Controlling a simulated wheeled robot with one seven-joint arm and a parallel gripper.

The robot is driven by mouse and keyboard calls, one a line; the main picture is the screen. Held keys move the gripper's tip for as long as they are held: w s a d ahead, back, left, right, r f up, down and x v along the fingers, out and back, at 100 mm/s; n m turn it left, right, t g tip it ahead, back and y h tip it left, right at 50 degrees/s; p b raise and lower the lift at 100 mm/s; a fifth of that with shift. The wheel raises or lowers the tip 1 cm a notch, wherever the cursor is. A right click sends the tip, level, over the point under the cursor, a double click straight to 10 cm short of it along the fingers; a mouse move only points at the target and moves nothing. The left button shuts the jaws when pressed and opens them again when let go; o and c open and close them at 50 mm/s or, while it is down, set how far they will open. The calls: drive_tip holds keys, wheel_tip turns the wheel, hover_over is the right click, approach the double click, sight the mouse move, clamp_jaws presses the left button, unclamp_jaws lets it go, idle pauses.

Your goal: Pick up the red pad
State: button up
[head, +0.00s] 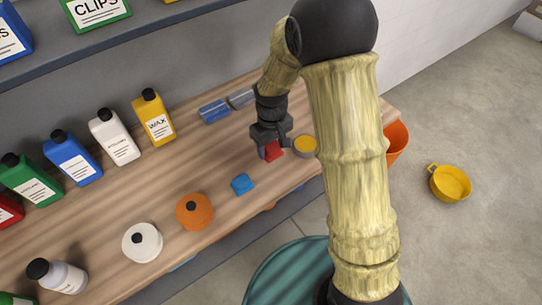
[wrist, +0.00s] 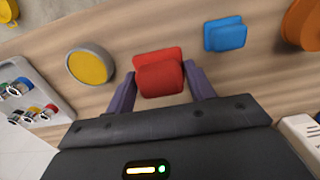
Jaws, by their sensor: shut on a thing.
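The red pad (wrist: 159,76) is between the two fingers of my gripper (wrist: 160,88) in the wrist view. My gripper is shut on it. In the head view, the red pad (head: 274,151) shows below my gripper (head: 270,152), over the wooden shelf. I cannot tell whether the pad touches the wood or is just above it.
A blue pad (head: 242,184) and a round tin with yellow contents (head: 305,146) are close by on the wooden shelf (head: 205,165). An orange lidded pot (head: 194,211) and a white one (head: 142,242) stand nearer. Bottles, including a yellow wax bottle (head: 153,118), line the back.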

drive_tip(key=shift+r, duration=1)
